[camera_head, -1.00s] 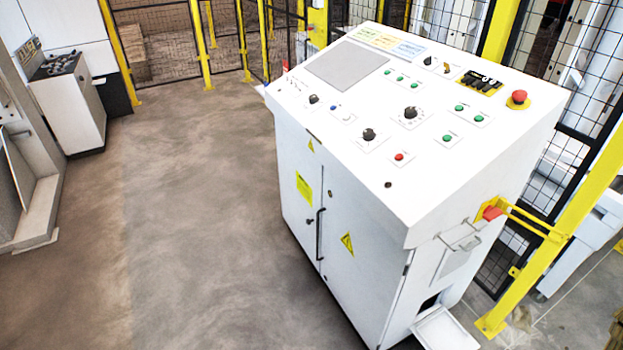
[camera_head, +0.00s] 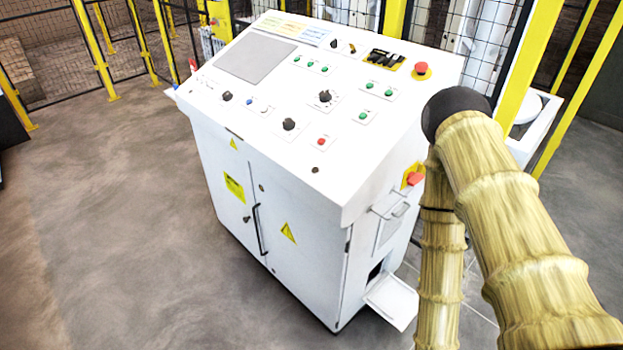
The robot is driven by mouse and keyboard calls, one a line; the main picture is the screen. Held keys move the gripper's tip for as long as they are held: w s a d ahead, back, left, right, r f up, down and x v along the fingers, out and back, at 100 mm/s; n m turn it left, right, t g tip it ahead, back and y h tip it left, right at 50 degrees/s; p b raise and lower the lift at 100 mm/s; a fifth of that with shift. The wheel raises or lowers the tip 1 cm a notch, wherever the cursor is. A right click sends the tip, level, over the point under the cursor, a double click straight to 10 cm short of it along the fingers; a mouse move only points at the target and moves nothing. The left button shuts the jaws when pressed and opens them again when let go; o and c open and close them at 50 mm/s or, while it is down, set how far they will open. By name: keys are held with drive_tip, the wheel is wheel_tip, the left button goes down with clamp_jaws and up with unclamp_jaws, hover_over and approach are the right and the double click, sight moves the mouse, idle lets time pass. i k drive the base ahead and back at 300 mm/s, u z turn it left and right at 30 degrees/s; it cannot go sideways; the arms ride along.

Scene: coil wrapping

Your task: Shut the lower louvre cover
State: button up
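The lower louvre cover (camera_head: 393,301) is a white flap low on the right side of the white control cabinet (camera_head: 290,225). It hangs open, tilted outward and down below a small dark opening (camera_head: 375,271). Another cover (camera_head: 389,230) higher on the same side looks closed, with a metal handle above it. My arm, in a tan ribbed sleeve with a black joint, fills the right of the view, to the right of the flap. My gripper is not in view.
The cabinet's sloped top carries buttons, knobs and a red emergency stop (camera_head: 421,69). A second red button (camera_head: 414,178) sits on its right side. Yellow posts (camera_head: 529,65) and black mesh fencing stand behind. Open floor (camera_head: 110,230) lies to the left.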

sight(395, 301)
drive_tip(key=u, duration=0.15)
drive_tip(key=k, duration=0.4)
drive_tip(key=z, duration=1.05)
drive_tip(key=i, duration=0.95)
drive_tip(key=u, duration=0.55)
